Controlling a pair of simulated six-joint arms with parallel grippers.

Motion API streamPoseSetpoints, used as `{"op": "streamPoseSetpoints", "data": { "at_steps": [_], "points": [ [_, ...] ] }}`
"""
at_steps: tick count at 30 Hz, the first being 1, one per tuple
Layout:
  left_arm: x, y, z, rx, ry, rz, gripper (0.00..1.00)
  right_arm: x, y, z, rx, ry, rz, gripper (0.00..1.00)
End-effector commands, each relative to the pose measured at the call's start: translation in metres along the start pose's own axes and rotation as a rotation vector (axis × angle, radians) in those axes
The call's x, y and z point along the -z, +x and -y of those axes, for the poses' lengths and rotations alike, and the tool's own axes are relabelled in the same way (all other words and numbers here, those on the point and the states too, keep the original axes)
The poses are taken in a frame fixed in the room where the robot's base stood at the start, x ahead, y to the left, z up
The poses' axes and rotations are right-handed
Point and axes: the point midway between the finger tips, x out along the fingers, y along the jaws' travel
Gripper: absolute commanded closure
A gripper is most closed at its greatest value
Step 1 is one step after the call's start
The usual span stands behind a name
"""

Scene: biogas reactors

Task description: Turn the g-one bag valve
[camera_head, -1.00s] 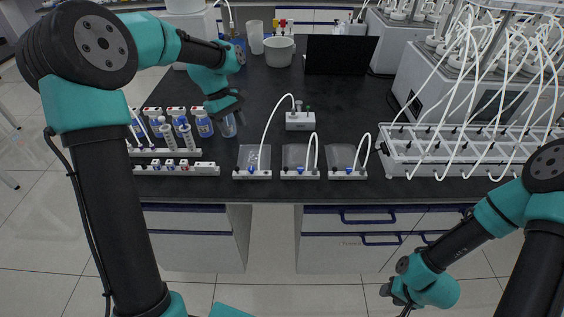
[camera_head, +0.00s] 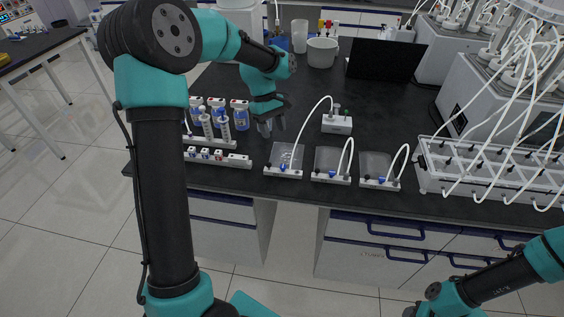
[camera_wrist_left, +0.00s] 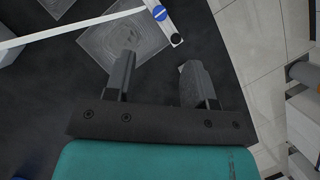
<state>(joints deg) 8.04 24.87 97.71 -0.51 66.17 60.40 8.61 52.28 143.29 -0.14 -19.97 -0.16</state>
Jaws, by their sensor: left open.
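Three flat clear bags lie in a row near the bench's front edge: left (camera_head: 285,156), middle (camera_head: 328,160) and right (camera_head: 375,164). Each has a white front strip with a blue valve: left (camera_head: 283,167), middle (camera_head: 331,174), right (camera_head: 381,180). I cannot read which is g-one. My left gripper (camera_head: 270,128) is open above the bench, behind and left of the left bag. In the left wrist view, its empty fingers (camera_wrist_left: 158,72) point toward a bag (camera_wrist_left: 118,38) and its blue valve (camera_wrist_left: 160,13), apart from both. My right gripper is mostly cut off at the bottom edge.
Blue-labelled bottles (camera_head: 240,115) and a white rack strip (camera_head: 218,158) stand left of the bags. A small white box (camera_head: 337,124) with a hose stands behind them. A white rack with tubes (camera_head: 480,178) stands right. White hoses arch over the bags.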

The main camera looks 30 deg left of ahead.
Motion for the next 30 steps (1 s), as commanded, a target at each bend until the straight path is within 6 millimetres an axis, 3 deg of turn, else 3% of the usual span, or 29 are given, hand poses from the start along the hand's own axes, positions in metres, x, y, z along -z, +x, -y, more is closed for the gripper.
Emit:
{"op": "streamPoseSetpoints", "data": {
  "at_steps": [18,24,30],
  "points": [
    [0.0,0.104,0.0,0.002,0.0,0.001,0.5,0.0,0.0,0.0,0.0,0.0,0.0,0.57],
    [0.0,0.121,0.0,0.001,0.0,0.001,0.5,0.0,0.0,0.0,0.0,0.0,0.0,0.57],
    [0.0,0.123,0.0,-0.001,0.0,0.0,0.5,0.0,0.0,0.0,0.0,0.0,0.0,0.57]
  ]
}}
